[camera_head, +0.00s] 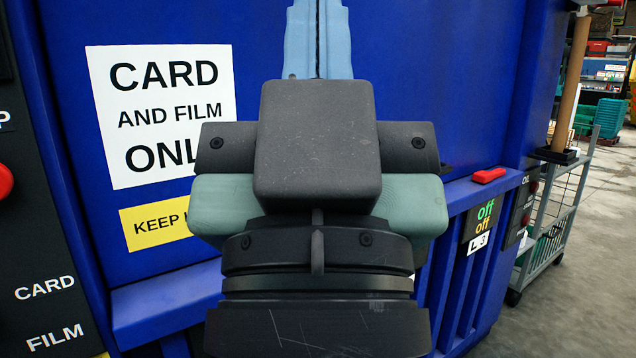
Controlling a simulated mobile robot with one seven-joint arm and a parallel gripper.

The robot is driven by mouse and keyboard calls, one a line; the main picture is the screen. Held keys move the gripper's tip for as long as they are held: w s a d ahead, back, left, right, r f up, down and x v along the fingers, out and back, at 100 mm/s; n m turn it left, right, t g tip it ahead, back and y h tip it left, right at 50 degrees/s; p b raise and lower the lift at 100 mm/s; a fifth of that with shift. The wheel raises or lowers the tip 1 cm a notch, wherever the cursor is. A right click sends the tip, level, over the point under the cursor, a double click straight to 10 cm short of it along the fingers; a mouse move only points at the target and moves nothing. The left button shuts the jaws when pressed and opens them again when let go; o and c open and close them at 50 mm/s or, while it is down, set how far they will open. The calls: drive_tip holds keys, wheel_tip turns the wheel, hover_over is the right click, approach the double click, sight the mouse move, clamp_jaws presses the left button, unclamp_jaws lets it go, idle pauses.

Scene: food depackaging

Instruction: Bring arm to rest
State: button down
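My gripper (319,30) fills the middle of the head view, seen from behind, with its dark grey body and green-grey sides large in front of the camera. Its two light blue fingers point up and away and lie side by side with only a thin dark line between them, so it looks shut. Their tips run out of the top of the frame. I see nothing held between the visible parts of the fingers.
A blue machine wall (440,60) stands behind my gripper, with a white sign (165,90) and a yellow sign (155,222). A red piece (488,175) sits on its ledge. A wheeled grey cart (545,245) stands at right, beside open concrete floor (585,270).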

wheel_tip(320, 180, up, 22)
drive_tip(key=p, duration=1.9)
drive_tip(key=shift+f, duration=0.15)
drive_tip(key=c, duration=1.5)
unclamp_jaws()
drive_tip(key=shift+c, duration=0.2)
